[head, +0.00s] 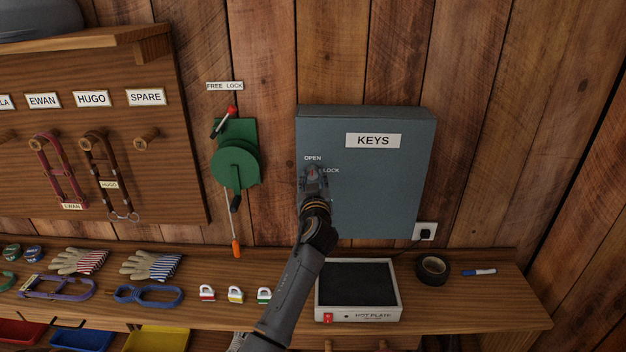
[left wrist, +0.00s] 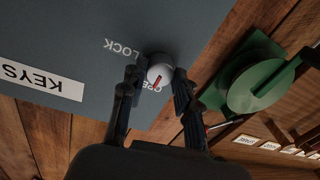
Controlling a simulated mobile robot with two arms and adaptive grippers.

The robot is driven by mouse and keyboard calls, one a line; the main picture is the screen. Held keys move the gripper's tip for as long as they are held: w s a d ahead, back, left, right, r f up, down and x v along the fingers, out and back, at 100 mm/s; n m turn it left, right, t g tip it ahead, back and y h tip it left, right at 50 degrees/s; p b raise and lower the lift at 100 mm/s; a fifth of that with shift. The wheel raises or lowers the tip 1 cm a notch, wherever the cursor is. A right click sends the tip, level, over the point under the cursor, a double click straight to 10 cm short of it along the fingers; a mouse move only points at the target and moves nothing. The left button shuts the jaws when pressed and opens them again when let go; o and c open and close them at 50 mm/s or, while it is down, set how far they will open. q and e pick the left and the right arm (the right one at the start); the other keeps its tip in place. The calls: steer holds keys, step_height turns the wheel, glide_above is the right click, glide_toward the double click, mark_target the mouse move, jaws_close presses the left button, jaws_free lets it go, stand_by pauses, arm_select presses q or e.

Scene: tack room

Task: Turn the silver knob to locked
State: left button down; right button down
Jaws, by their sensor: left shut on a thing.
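The grey-blue key box (head: 390,190) hangs on the plank wall with a KEYS label (head: 373,141). Its small OPEN label (head: 313,158) and LOCK label (head: 330,170) are at the left of its front. The silver knob (left wrist: 160,74) is round with a red pointer mark, which points at the OPEN label (left wrist: 147,87) in the left wrist view. My left gripper (head: 314,182) is at the box front and shut on the knob, with one finger on each side in the left wrist view (left wrist: 157,78). In the head view the gripper mostly hides the knob. My right gripper is not in view.
A green reel (head: 237,162) with a red-tipped lever hangs left of the box. On the shelf below are a hot plate (head: 358,290), several padlocks (head: 235,295), black tape (head: 433,270) and a marker (head: 479,272). A plug socket (head: 424,231) sits at the box's lower right.

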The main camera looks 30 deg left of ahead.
arm_select(q)
steer(key=m+b, duration=0.1)
steer(key=m, duration=0.2)
steer(key=shift+f+m+b, duration=0.15)
steer(key=shift+m+b, duration=0.15)
steer(key=m, duration=0.2)
steer(key=shift+m, duration=0.4)
steer(key=m, duration=0.2)
steer(key=shift+m+t, duration=0.3)
steer(key=shift+m, duration=0.1)
steer(key=m, duration=0.4)
steer(key=shift+a+m, duration=0.1)
steer(key=shift+m, duration=0.3)
steer(key=shift+m+t+h+p, duration=0.4)
steer(key=shift+m+p, duration=0.5)
steer(key=shift+m, duration=1.4)
steer(key=shift+s, duration=0.1)
steer(key=c, duration=1)
jaws_free()
